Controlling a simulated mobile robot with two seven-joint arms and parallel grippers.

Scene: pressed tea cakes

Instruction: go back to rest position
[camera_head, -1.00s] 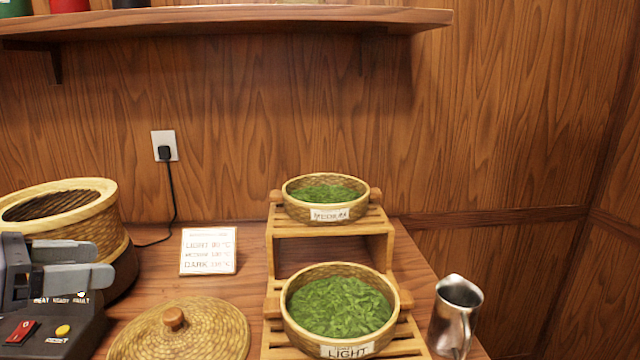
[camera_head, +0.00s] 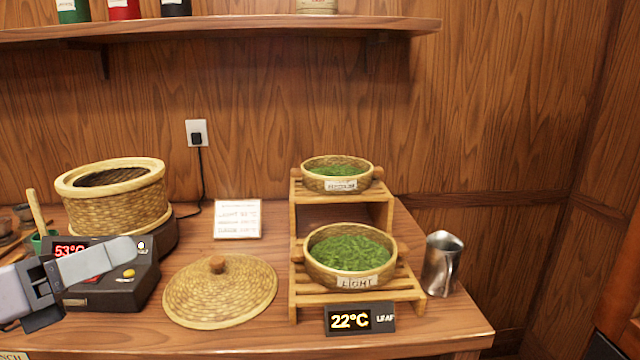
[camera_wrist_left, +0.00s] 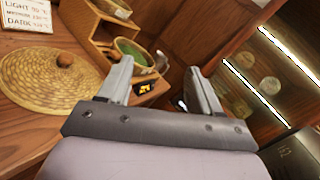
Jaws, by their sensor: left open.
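My left gripper (camera_head: 100,262) comes in from the left in the head view, in front of the black heater control box (camera_head: 130,285). It is empty. In the left wrist view its two fingers (camera_wrist_left: 160,88) stand apart, with nothing between them but the background. My right gripper is not in view. A round woven lid (camera_head: 220,295) with a wooden knob lies on the counter to the right of my left gripper, apart from it.
A woven steamer basket (camera_head: 115,208) stands at the left. A wooden two-step rack (camera_head: 300,235) holds leaf bowls marked MEDIUM (camera_head: 368,178) and LIGHT (camera_head: 318,262). A "22°C" display (camera_head: 360,318), a metal pitcher (camera_head: 441,265) and a temperature card (camera_head: 237,219) stand on the counter (camera_head: 250,343).

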